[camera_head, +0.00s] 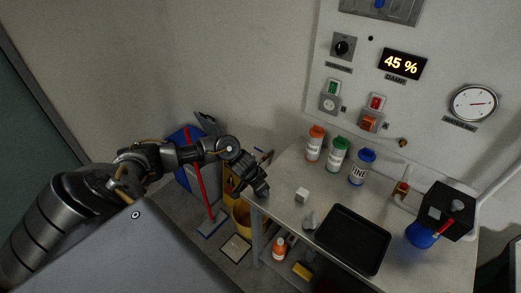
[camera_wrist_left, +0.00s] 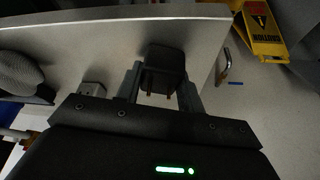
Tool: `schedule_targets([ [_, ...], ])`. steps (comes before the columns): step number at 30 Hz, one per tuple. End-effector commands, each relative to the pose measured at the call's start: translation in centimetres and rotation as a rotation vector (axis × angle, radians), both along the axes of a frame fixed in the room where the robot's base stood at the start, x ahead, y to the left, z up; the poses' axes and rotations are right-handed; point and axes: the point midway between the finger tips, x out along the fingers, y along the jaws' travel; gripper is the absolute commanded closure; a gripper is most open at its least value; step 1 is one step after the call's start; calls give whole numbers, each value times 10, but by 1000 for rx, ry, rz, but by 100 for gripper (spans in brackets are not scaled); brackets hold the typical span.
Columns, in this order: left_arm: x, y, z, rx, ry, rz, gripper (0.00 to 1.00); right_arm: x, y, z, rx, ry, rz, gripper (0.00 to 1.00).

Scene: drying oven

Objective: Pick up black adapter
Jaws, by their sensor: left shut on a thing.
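The black adapter (camera_wrist_left: 163,65) is a small dark block with two prongs pointing toward my wrist. In the left wrist view it sits between the fingers of my left gripper (camera_wrist_left: 161,88), which is shut on it. In the head view my left gripper (camera_head: 259,189) is at the left edge of the grey table (camera_head: 284,180). The adapter cannot be made out there against the dark gripper. My right gripper is not in view.
On the table are a white cube (camera_head: 302,195), a grey lump (camera_head: 309,219), a black tray (camera_head: 353,239) and three capped bottles, one with an orange cap (camera_head: 315,143).

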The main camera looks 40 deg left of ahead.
Motion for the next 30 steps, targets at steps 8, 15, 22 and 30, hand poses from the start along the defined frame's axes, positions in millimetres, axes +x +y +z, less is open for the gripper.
schedule_targets([
  [8,-4,5,37,2,-6,-1,85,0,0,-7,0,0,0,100],
  [15,-51,30,91,8,-3,-3,85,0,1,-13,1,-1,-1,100],
  [22,-97,55,111,7,0,0,85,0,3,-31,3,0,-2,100],
  [30,-119,67,125,2,-1,2,85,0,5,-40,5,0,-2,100],
])
